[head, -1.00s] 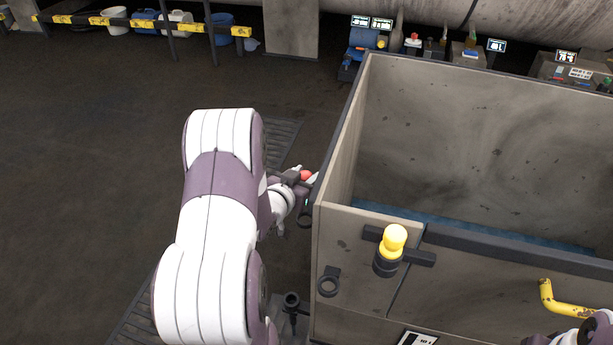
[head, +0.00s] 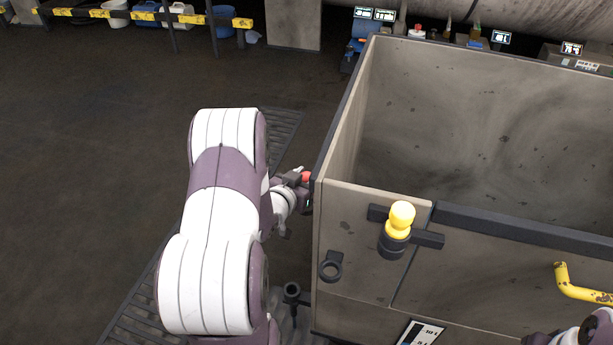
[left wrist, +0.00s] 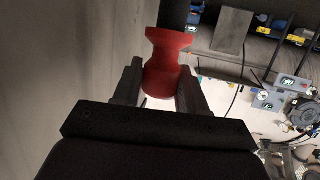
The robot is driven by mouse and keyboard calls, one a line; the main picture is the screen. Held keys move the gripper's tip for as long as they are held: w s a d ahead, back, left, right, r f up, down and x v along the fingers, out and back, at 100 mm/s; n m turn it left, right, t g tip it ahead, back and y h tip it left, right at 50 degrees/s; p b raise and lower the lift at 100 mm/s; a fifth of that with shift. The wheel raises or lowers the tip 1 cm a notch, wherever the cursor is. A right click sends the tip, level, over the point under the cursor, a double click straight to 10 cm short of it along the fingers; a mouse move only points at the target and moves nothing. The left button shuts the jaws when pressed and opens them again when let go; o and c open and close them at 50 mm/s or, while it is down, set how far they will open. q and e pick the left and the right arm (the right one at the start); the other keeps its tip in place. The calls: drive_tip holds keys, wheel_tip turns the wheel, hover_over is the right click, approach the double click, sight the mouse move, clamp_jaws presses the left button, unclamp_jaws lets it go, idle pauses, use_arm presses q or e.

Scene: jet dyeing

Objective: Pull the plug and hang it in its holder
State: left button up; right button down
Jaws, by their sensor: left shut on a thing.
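My left gripper (head: 303,180) is beside the left wall of the grey tub (head: 345,220). In the left wrist view (left wrist: 160,90) its two dark fingers are shut on a red, waisted plug handle (left wrist: 168,60). The red plug also shows in the head view (head: 306,176), partly hidden by the gripper. A dark cylinder lies beyond the handle in the wrist view; I cannot tell whether the plug is still seated. A dark ring holder (head: 331,266) is on the tub's front face, and it looks empty. My right gripper is out of view.
A yellow bent handle (head: 580,287) is at right. Another dark ring (head: 291,291) is low at the tub's left corner. A floor grate (head: 140,305) and open floor lie left.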

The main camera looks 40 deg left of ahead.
use_arm(q)
drive_tip(key=shift+f+b, duration=1.25)
drive_tip(key=shift+f, duration=0.75)
drive_tip(key=o, duration=1.2)
drive_tip(key=p+v, duration=0.4)
drive_tip(key=v, duration=0.8)
drive_tip(key=shift+s+r+p, duration=0.2)
drive_tip(key=shift+s+p, duration=0.1)
drive_tip(key=shift+s, duration=0.05)
